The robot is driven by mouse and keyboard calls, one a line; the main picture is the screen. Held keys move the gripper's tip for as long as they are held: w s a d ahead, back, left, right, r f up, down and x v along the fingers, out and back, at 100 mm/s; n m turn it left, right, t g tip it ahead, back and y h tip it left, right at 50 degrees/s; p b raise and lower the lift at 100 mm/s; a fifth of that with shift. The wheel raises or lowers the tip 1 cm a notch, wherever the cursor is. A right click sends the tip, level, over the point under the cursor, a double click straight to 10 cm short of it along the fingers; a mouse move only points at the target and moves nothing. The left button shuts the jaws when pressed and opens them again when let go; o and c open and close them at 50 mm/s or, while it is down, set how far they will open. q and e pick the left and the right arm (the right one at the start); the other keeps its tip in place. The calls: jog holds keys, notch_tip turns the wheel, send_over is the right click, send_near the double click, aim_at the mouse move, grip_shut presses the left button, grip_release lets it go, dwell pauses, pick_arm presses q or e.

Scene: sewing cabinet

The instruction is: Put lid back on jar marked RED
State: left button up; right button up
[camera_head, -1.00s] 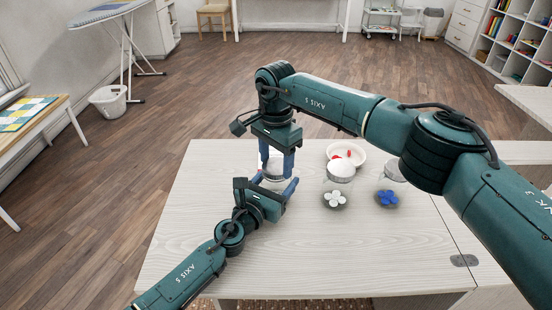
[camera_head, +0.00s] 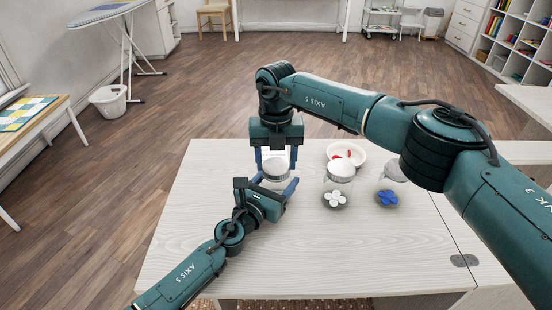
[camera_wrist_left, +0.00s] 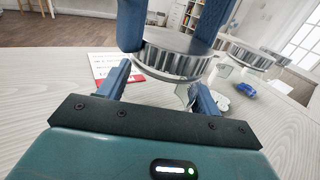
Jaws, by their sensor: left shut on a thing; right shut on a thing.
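My right gripper (camera_head: 276,167) points down and is shut on a silvery, ridged lid (camera_head: 275,163). The lid also shows in the left wrist view (camera_wrist_left: 175,58), between the two blue fingers. It sits directly over a clear glass jar (camera_head: 274,184). My left gripper (camera_head: 277,185) is shut on this jar from the front, one finger on each side. The lid looks level and at the jar's mouth, but I cannot tell whether it is seated. A white card with a red band (camera_wrist_left: 117,68) stands or lies behind the jar; its text is unreadable.
To the right stand a lidded jar with white pieces (camera_head: 336,198) and a jar with blue pieces (camera_head: 388,198). A white bowl (camera_head: 362,159) with red pieces is behind them. My right arm crosses above the table's right side. The front of the pale table (camera_head: 330,255) is clear.

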jog(key=m, duration=0.4)
jog(key=shift+m, duration=0.3)
jog(key=m, duration=0.8)
jog(key=shift+m, duration=0.4)
pick_arm(q)
jog(key=shift+f, duration=0.1)
pick_arm(e)
jog(key=m, duration=0.4)
jog(key=shift+m, duration=0.4)
jog(key=o, duration=1)
notch_tip(320, 180, up, 12)
pick_arm(q)
jog(key=o, duration=2)
jog(key=shift+c, duration=0.2)
